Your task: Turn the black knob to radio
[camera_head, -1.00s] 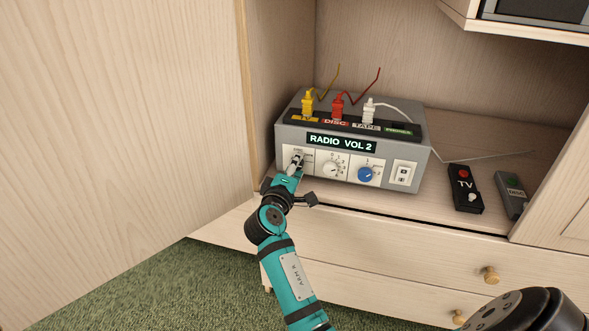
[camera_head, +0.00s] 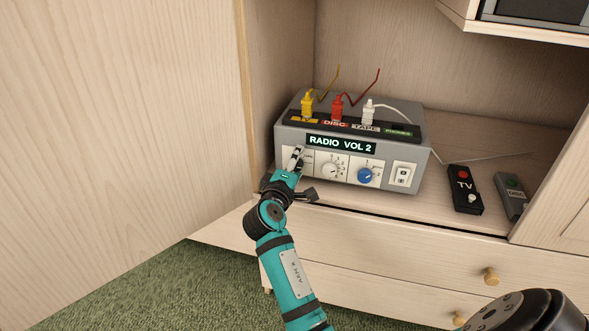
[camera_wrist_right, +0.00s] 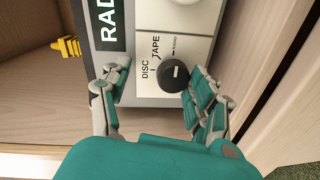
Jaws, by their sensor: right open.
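The grey audio box (camera_head: 262,145) stands on the cabinet shelf, and its lit display (camera_head: 341,144) reads RADIO VOL 2. The black knob (camera_wrist_right: 174,77) shows in the right wrist view on a white panel with DISC and TAPE labels and a smaller label I cannot read. It has a short white mark. In the head view my gripper hides it. My right gripper (camera_wrist_right: 158,72) is open at the panel; the knob lies between its fingers, close to the right-hand one. Contact is not clear. The right gripper (camera_head: 295,158) also shows in the head view. My left gripper is not in view.
A white dial (camera_head: 331,170), a blue knob (camera_head: 365,175) and a rocker switch (camera_head: 403,174) sit to the right on the box front. Yellow (camera_head: 307,104), red (camera_head: 337,107) and white (camera_head: 369,112) plugs stand on top. Two remotes lie right, one a TV remote (camera_head: 464,190). The cabinet side is close left.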

